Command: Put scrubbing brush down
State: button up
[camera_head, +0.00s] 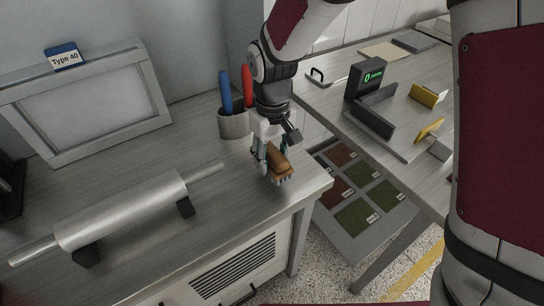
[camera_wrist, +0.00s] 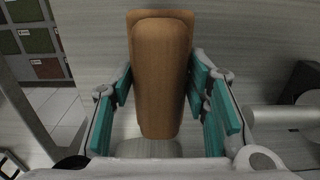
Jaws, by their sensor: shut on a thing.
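The scrubbing brush (camera_head: 278,163) has a brown wooden back and pale bristles at its lower edge. My gripper (camera_head: 266,160) is shut on it, over the right end of the grey workbench (camera_head: 130,236), near the front corner. In the wrist view, the brush (camera_wrist: 161,70) lies lengthwise between the teal pads of my gripper (camera_wrist: 166,100). The brush is low over the bench top; I cannot tell whether its bristles touch the surface.
A metal cup (camera_head: 234,122) with blue and red handled tools stands just behind my gripper. A large roller (camera_head: 122,211) lies on black supports to the left. A framed panel (camera_head: 90,105) labelled "Type 40" stands behind. A second table (camera_head: 330,100) is to the right, past a gap.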

jog(key=shift+w+a+f, duration=0.1)
jog(key=shift+w+f, duration=0.05)
jog(key=shift+f, duration=0.75)
jog(key=shift+w+f, duration=0.1)
jog(key=shift+f, duration=0.75)
jog(key=shift+f, duration=0.2)
jog(key=o, duration=1.4)
jog(key=shift+c, duration=0.2)
